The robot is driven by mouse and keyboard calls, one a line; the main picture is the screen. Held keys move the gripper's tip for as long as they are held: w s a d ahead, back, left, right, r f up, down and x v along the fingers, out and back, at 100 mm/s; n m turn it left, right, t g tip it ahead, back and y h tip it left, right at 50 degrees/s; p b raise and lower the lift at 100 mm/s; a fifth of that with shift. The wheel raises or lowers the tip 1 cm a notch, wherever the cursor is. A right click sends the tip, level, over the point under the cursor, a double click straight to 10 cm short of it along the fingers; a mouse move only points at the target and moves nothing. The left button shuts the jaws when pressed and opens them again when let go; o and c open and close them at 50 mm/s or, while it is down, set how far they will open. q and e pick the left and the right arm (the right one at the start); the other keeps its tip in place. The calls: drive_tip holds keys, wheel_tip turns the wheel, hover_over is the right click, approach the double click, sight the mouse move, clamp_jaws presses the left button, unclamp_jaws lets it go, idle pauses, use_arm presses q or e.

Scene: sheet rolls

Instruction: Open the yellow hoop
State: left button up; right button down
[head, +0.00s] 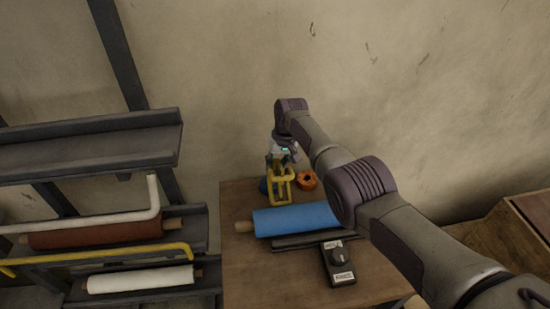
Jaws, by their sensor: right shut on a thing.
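A yellow hoop-like frame (281,189) stands at the back of the wooden table, behind the blue roll. My right gripper (283,163) points down at its top and is shut on it; the fingers are small and partly hidden, so the exact grip is unclear. Another yellow bar (100,257), bent at its right end, runs along the front of the rack at the left, above a white roll (140,279). My left gripper is out of view.
A blue roll (296,219) lies on the table (255,280), with a black bar (300,240) and a dark box with a knob (338,264) before it. An orange ring-like item (306,180) sits beside the yellow frame. A white bar (90,222) crosses a brown roll (95,234) on the rack.

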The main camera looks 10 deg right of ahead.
drive_tip(key=shift+w+f, duration=0.15)
drive_tip(key=shift+f, duration=0.1)
idle(0.3)
drive_tip(key=c, duration=0.8)
unclamp_jaws()
drive_tip(key=shift+o, duration=0.2)
wheel_tip(320, 180, up, 12)
drive_tip(key=d, duration=0.1)
drive_tip(key=shift+s+d, duration=0.4)
drive_tip(key=shift+f, duration=0.1)
